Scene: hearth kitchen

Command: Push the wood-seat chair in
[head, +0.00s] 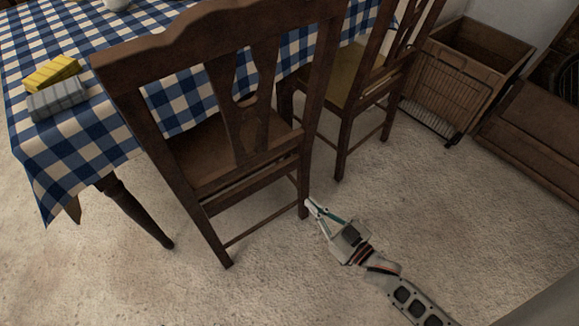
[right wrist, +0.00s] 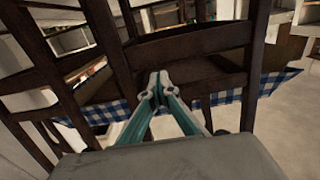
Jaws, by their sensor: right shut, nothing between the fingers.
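The wood-seat chair (head: 212,150) is dark brown and stands upright at the near side of the table (head: 110,142), its carved back towards me. Its seat reaches partly under the hanging checked cloth. My right gripper (head: 311,205) is low over the floor, at the lower part of the chair's right near leg. Its fingers are shut with nothing between them. I cannot tell whether the tips touch the leg. In the right wrist view the shut fingertips (right wrist: 157,84) point at dark wooden chair parts (right wrist: 195,48). My left gripper is not in view.
A second chair (head: 345,85) with an olive-yellow seat stands to the right at the same table. A yellow cloth (head: 52,72) and a grey cloth (head: 57,98) lie on the table. Wooden crates (head: 465,75) stand at the far right. The near floor is clear.

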